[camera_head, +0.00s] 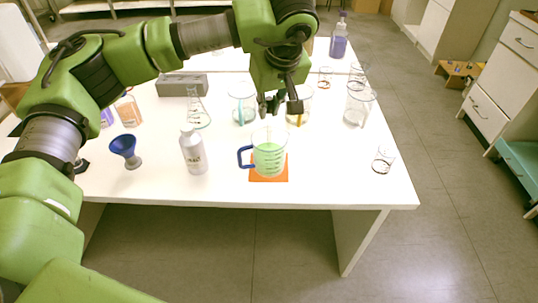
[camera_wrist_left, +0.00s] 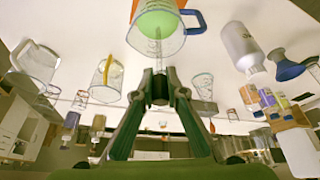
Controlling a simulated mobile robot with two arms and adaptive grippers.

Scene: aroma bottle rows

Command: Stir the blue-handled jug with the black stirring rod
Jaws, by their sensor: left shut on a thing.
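The blue-handled jug (camera_head: 268,158) holds green liquid and stands upright near the front edge of the table, on an orange mat (camera_head: 284,178). Its blue handle is on the left. It also shows at the top of the left wrist view (camera_wrist_left: 172,46). My left gripper (camera_head: 280,104) is above and just behind the jug's rim, pointing down. In the wrist view its fingers (camera_wrist_left: 158,88) are closed around a short dark piece, which looks like the black stirring rod (camera_wrist_left: 158,90). My right gripper is out of view.
A white bottle (camera_head: 193,152) and a blue funnel (camera_head: 124,147) stand left of the jug. Behind are a flask (camera_head: 198,112), a teal-handled jug (camera_head: 243,108) and an orange-handled jug (camera_head: 303,104). A clear jug (camera_head: 358,106) and small beaker (camera_head: 384,158) stand right. The front right table is mostly clear.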

